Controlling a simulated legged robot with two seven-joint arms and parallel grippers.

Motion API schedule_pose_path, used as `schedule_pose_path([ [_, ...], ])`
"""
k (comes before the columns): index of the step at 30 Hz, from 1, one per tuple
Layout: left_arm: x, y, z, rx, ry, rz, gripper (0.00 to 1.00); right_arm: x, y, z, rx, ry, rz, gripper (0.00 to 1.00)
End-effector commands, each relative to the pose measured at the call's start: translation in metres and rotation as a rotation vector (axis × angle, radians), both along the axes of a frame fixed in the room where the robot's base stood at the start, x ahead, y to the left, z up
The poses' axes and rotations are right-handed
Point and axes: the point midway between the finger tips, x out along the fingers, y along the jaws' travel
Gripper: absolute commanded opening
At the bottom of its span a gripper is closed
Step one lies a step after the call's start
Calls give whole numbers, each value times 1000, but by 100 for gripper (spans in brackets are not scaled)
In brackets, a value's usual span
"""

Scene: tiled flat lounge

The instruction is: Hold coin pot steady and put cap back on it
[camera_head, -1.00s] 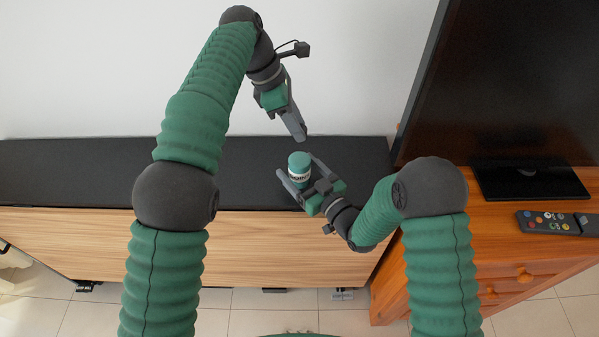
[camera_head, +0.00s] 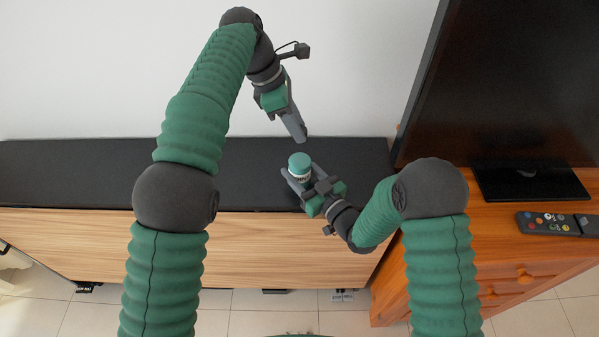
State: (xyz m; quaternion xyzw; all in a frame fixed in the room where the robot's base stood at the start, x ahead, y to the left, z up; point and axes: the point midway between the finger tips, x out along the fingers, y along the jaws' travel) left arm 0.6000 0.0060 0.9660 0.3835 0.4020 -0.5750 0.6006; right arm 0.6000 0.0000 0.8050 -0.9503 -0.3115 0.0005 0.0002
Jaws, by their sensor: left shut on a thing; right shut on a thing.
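The coin pot (camera_head: 300,161) is small, with a teal top and a pale lettered band below it. It stands upright at the right end of the black top. My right gripper (camera_head: 302,177) is shut on it from the front right, hiding its lower part. My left gripper (camera_head: 301,140) is a little behind and apart from the pot in the picture, pointing down. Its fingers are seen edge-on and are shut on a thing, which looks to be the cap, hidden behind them. No cap shows clearly apart from the pot's teal top.
The long low cabinet's black top (camera_head: 100,172) is bare to the left. A wooden chest (camera_head: 450,174) adjoins on the right, bearing a dark television (camera_head: 510,80) and a remote (camera_head: 556,223). A white wall is behind.

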Motion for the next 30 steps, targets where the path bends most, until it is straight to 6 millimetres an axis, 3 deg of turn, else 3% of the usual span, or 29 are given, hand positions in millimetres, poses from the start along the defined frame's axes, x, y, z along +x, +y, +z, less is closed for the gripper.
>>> schedule_pose_path([
  [11,-2,-1,-47,-2,-1,0,0,0,0,0,0,0,0,0],
  [30,-1,-1,-55,-2,0,0,0,0,0,0,0,0,0,0],
])
